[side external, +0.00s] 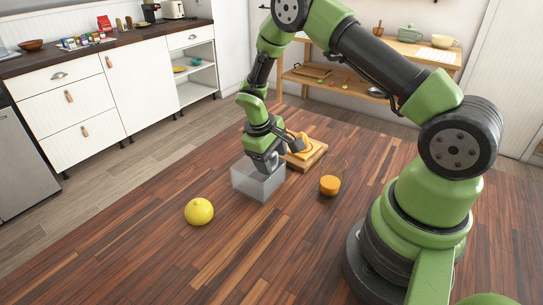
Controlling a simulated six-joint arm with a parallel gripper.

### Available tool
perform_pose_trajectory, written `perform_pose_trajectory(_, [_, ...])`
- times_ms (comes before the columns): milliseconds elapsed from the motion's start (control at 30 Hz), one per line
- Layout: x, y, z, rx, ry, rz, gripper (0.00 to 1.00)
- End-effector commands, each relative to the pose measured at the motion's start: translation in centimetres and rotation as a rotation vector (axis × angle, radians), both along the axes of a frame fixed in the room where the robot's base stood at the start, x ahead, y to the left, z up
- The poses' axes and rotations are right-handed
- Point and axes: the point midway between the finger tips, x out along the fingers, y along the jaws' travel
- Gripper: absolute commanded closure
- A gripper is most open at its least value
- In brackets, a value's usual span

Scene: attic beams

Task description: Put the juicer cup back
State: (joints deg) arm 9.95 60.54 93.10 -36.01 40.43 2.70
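My gripper (268,163) points down over the back of a clear, greyish open box (257,186) on the wooden table. Its fingertips are small and partly hidden, so I cannot tell whether they are open or hold anything. Just behind and right of it, a wooden board (314,157) carries an orange-yellow object (301,153), partly covered by a dark part of my gripper. A short orange piece (330,186) stands on the table right of the box. I cannot tell for certain which of these is the juicer cup.
A round yellow fruit (199,211) lies on the table left of and nearer than the box. The table's front and left areas are clear. White cabinets with a dark counter (110,50) and a wooden shelf unit (330,78) stand beyond the table.

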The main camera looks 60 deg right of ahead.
Motion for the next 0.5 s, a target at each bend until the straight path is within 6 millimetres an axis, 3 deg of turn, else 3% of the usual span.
perform_pose_trajectory(333, [0.0, 0.0, 0.3, 0.0, -0.001, -0.001, 0.31])
perform_pose_trajectory(500, [0.4, 0.5, 2.4, -0.001, -0.006, -0.002, 0.31])
